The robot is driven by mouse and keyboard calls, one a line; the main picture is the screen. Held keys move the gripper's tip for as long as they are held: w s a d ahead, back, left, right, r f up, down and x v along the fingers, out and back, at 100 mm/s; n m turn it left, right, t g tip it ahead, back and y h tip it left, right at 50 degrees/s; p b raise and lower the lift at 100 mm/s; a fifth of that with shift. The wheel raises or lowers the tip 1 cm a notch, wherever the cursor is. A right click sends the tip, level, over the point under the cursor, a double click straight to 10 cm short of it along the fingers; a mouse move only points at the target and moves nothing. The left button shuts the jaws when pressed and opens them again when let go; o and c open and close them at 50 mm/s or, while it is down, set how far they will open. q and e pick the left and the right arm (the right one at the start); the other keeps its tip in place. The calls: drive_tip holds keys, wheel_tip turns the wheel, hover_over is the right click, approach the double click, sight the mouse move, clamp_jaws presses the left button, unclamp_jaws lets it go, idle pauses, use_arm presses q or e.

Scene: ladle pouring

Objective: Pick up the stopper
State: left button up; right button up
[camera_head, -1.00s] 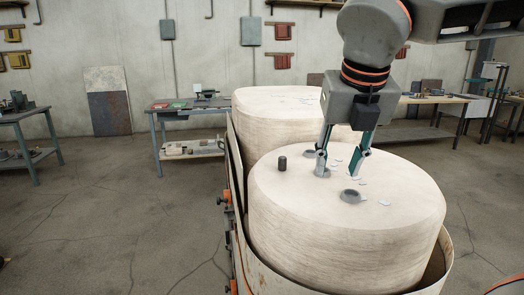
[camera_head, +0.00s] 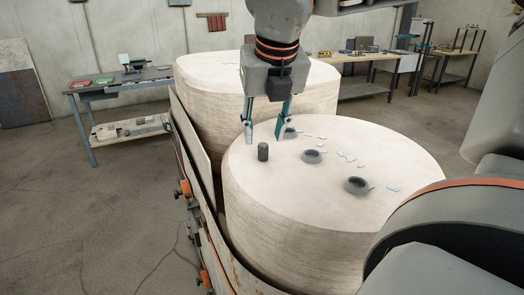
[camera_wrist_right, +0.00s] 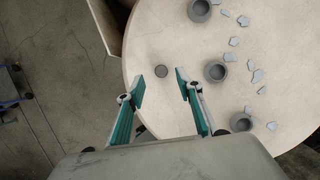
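The stopper looks like a small dark grey cylinder (camera_head: 263,152) standing upright on the flat pale top of the front drum-like block (camera_head: 300,215). In the right wrist view the stopper (camera_wrist_right: 161,71) shows from above as a dark disc. My right gripper (camera_head: 265,138) is open and points down at the stopper. In the right wrist view the stopper lies between the lines of the two fingertips (camera_wrist_right: 160,86), a little beyond them. The fingers appear apart from it and hold nothing. My left gripper is not in view.
Three dark round cups (camera_head: 312,156) stand on the same top, right of the stopper. Several pale flat chips (camera_head: 362,165) lie near them. A second pale block (camera_head: 215,75) stands behind. A metal side wall (camera_head: 205,195) runs along the left. Workbenches (camera_head: 120,80) stand farther back.

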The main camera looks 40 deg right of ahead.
sight(263, 144)
drive_tip(key=x, duration=0.4)
drive_tip(key=shift+d+f, duration=0.1)
drive_tip(key=shift+d, duration=0.05)
clamp_jaws()
